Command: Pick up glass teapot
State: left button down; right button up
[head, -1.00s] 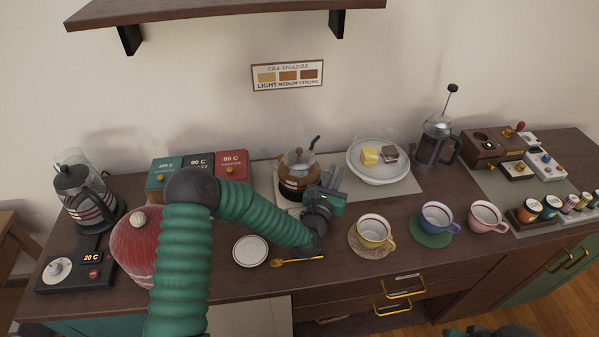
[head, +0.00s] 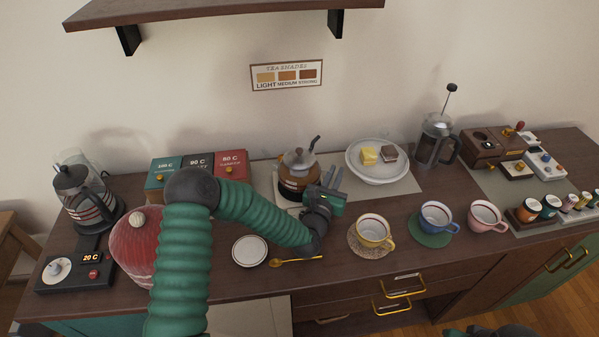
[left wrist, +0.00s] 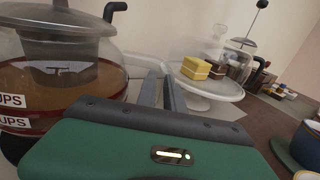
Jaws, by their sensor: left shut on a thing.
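The glass teapot (head: 299,180) holds brown tea and stands at the back of the counter, left of the cake plate. The exact grip point is hidden; in the left wrist view the gripper's fingers (left wrist: 160,90) reach forward beside the glass. A dark and green part of my right arm (head: 492,330) shows at the bottom edge; its fingers cannot be made out.
A plate with cake pieces (head: 378,176) and a French press (head: 435,143) stand to the right. A yellow cup (head: 374,232), blue cup (head: 436,217) and pink cup (head: 486,217) line the front. Tea boxes (head: 198,172) stand left; a shelf (head: 220,10) hangs above.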

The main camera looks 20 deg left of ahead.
pick_arm(q)
jog(key=shift+r, duration=0.25)
dwell(0.6)
